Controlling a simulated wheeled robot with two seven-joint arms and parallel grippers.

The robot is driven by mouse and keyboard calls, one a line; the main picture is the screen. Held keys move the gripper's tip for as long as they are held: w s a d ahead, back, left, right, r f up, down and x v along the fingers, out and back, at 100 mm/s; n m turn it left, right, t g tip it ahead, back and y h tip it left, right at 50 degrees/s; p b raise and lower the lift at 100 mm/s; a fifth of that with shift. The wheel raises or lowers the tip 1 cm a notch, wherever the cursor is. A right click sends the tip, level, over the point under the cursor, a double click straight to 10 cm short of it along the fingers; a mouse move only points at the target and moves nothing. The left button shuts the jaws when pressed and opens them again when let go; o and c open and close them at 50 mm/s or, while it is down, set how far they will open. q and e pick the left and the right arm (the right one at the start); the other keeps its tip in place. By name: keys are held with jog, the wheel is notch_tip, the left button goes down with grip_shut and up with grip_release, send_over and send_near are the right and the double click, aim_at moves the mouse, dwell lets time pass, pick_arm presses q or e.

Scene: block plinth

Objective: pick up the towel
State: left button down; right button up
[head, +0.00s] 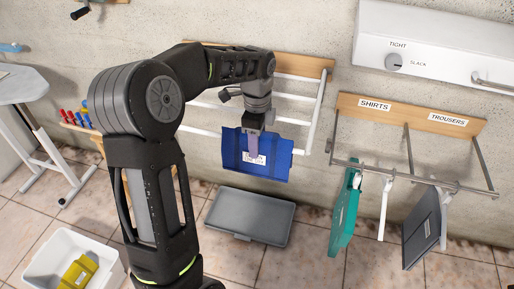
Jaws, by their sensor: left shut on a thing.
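A blue towel (277,163) with a pale label hangs as a stiff, wide panel in front of the wall rack with white rails (316,112). My left gripper (254,150) comes down from above and is shut on the towel near its middle, covering part of the label. I cannot tell whether the towel touches the rails behind it. My right gripper is not in view.
A grey tray (250,216) lies on the tiles below the towel. A white bin (40,268) holds a yellow item (77,272). A clothes rail (405,172) on the right carries a teal garment (344,217) and a dark one (422,230). An ironing board (20,86) stands left.

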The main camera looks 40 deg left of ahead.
pick_arm(q)
notch_tip(320, 180, up, 9)
jog(key=shift+r, duration=0.2)
notch_tip(320, 180, up, 6)
jog(key=p, duration=0.5)
